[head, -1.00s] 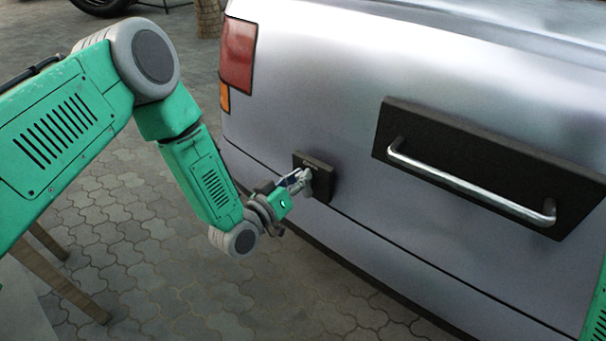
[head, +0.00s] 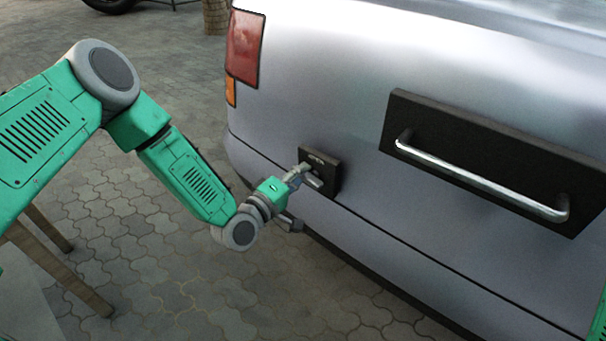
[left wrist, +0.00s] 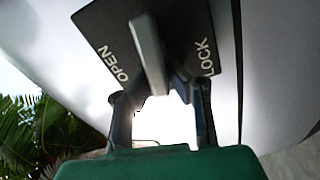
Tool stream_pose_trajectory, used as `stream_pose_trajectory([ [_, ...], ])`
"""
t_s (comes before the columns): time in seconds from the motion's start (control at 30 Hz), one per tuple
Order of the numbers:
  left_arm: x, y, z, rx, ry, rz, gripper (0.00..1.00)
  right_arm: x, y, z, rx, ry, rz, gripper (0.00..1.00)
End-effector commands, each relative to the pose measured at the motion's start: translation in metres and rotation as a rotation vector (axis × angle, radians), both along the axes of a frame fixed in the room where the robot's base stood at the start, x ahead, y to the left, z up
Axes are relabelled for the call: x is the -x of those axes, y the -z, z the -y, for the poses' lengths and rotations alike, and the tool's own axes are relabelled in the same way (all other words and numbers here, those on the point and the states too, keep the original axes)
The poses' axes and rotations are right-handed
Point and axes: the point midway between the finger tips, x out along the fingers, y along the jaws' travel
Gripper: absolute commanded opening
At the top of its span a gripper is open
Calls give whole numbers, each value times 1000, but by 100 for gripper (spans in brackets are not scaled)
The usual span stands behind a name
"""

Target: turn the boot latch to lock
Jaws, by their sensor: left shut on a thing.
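The boot latch is a grey metal lever (head: 314,182) on a small black plate (head: 331,172) on the silver car's rear. In the left wrist view the lever (left wrist: 148,52) stands between the words OPEN on the left and LOCK on the right of the plate (left wrist: 188,22). My left gripper (head: 298,174) is shut on the lever; its fingers (left wrist: 162,88) also show in the left wrist view, one on each side of the lever's lower part. The lever partly hides the plate's middle. My right gripper is out of view.
A long black panel with a chrome bar handle (head: 480,178) sits on the boot to the right. A red tail light (head: 244,47) is at the upper left. Wooden legs (head: 62,262) stand at the lower left. The paved ground (head: 200,300) below is clear.

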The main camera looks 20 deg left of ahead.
Motion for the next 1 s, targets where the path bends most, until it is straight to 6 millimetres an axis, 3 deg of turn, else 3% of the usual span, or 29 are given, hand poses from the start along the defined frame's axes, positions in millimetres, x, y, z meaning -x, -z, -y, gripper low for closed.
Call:
stream_pose_trajectory([
  [0.4, 2, 10, -3, 170, -5, -75, 0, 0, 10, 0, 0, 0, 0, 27],
  [0.97, 2, 12, -4, 192, -6, -86, 0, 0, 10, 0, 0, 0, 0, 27],
  [1.0, 2, 12, -4, 192, -6, -86, 27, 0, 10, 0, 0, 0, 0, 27],
])
